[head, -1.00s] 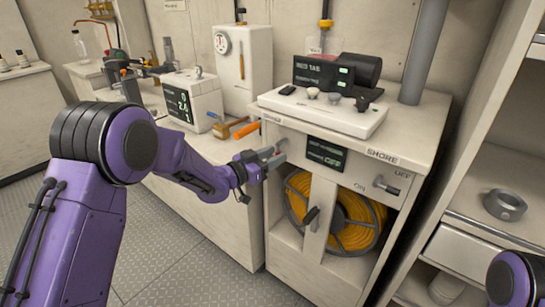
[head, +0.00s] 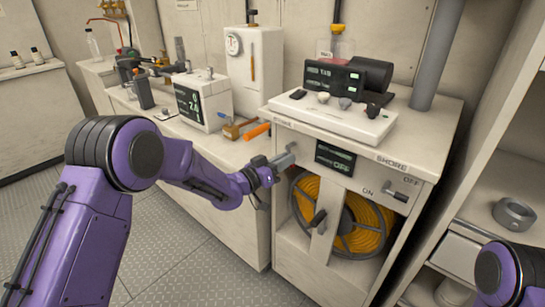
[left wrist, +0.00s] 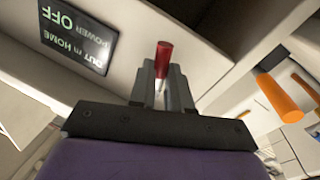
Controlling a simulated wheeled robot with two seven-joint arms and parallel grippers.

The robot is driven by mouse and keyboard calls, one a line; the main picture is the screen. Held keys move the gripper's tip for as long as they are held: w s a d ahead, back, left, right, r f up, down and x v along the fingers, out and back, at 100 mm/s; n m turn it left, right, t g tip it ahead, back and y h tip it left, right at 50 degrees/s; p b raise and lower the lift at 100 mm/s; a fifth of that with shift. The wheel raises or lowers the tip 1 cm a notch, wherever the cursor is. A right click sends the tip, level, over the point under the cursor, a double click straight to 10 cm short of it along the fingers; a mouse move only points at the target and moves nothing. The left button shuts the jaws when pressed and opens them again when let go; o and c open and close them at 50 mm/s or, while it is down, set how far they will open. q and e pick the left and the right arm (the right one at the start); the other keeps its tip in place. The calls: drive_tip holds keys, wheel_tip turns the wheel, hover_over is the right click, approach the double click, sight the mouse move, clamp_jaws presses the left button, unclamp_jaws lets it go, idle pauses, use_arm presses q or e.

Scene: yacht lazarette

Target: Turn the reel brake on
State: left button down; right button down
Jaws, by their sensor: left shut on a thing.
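The cabinet (head: 301,246) holds an orange hose reel (head: 368,225) behind its front opening. A small red-tipped lever (left wrist: 163,50) shows in the left wrist view, standing between the fingers. I take it for the reel brake, though no readable label confirms this. My left gripper (head: 286,159) is at the upper left of the cabinet front, shut on this lever; it also shows in the left wrist view (left wrist: 162,78). In the head view the fingers hide the lever. My right gripper is out of view.
A display (head: 335,158) beside the gripper reads power OFF. Right of it is a SHORE switch (head: 397,194) with ON and OFF marks. A dark handle (head: 318,220) sticks out before the reel. An orange-handled tool (head: 257,132) lies on the left counter.

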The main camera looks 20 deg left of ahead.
use_arm(q)
drive_tip(key=n, duration=0.2)
drive_tip(key=d+n+t+p, duration=0.1)
drive_tip(key=n, duration=0.1)
drive_tip(key=n+p, duration=0.1)
drive_tip(key=n, duration=0.2)
drive_tip(key=shift+s+d+r+t, duration=0.25)
drive_tip(key=shift+s+r+t, duration=0.05)
drive_tip(key=shift+s+r, duration=0.1)
drive_tip(key=n, duration=0.3)
drive_tip(key=r+n+t+y+p, duration=0.1)
drive_tip(key=n, duration=0.1)
drive_tip(key=shift+s+d, duration=0.1)
drive_tip(key=shift+d, duration=0.2)
drive_tip(key=shift+d+r+n+t+y, duration=0.1)
drive_tip(key=shift+n+y, duration=0.15)
drive_tip(key=shift+n, duration=0.5)
drive_tip(key=shift+r+n+t+y, duration=0.1)
drive_tip(key=shift+r+n+y, duration=0.1)
drive_tip(key=shift+n, duration=0.5)
drive_tip(key=shift+d+r+n+t+y, duration=0.1)
drive_tip(key=shift+n+y, duration=0.15)
drive_tip(key=shift+n, duration=0.5)
drive_tip(key=c, duration=1.1)
unclamp_jaws()
drive_tip(key=shift+s+a, duration=0.1)
